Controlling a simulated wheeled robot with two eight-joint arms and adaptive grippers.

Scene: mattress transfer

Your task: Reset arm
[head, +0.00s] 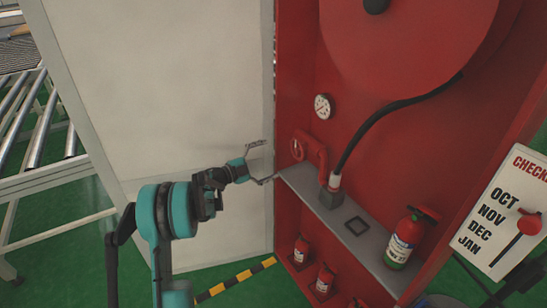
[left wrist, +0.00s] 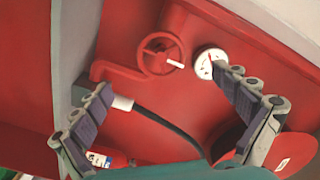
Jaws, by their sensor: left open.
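My left arm reaches in from the lower left of the head view. Its left gripper (head: 264,163) is open and empty, at the left front edge of a red fire cabinet (head: 435,130). In the left wrist view the two fingers of the left gripper (left wrist: 163,80) stand wide apart with nothing between them. Beyond them are a red valve wheel (left wrist: 162,54), a round white gauge (left wrist: 208,62) and a black hose (left wrist: 165,122). I cannot tell whether a finger touches the cabinet edge. My right gripper does not show.
A grey shelf (head: 350,222) in the cabinet holds a red fire extinguisher (head: 407,238); smaller extinguishers stand below. A white panel (head: 165,90) is left of the cabinet. A roller conveyor (head: 40,125) stands far left. A month sign (head: 490,230) is at right. Green floor shows below.

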